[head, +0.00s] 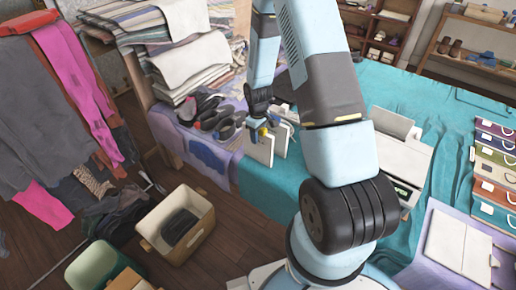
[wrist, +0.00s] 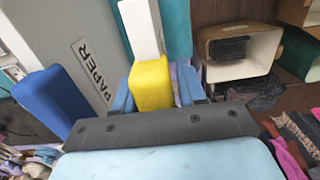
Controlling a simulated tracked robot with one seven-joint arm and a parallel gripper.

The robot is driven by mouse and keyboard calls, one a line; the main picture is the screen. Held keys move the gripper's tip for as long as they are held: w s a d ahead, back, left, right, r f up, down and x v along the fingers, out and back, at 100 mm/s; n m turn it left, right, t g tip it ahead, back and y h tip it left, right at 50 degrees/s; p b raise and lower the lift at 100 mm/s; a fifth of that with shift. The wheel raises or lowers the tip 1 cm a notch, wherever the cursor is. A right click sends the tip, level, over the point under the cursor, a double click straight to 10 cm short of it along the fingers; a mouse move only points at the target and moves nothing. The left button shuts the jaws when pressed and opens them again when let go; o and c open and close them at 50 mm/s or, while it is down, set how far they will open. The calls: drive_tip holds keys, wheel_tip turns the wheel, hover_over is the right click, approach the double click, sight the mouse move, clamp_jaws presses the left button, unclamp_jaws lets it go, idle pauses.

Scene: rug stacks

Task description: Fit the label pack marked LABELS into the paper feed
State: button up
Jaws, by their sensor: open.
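My gripper (head: 262,122) is low over the teal table, beside upright white packs. In the wrist view its blue fingers (wrist: 156,92) are open, one on each side of a yellow block (wrist: 152,82). The yellow block tops a narrow white pack (wrist: 140,28); no marking on it is readable, so I cannot tell if it is the LABELS pack. Beside it stands a wide pale pack marked PAPER (wrist: 92,75) with a blue block (wrist: 50,100). A white machine (head: 395,124) stands right of my arm, partly hidden by it; its paper feed is not clear.
Shoes (head: 218,112) and folded textiles (head: 180,45) lie left of the packs. A cream crate (head: 150,222) holding a dark object stands on the floor. Teal cloth (head: 265,185) in front of the packs is clear.

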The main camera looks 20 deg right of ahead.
drive_tip(key=shift+c, duration=0.4)
drive_tip(key=c, duration=0.6)
drive_tip(key=shift+w+r, duration=0.1)
drive_tip(key=shift+r, duration=4.45)
drive_tip(key=shift+w, duration=0.1)
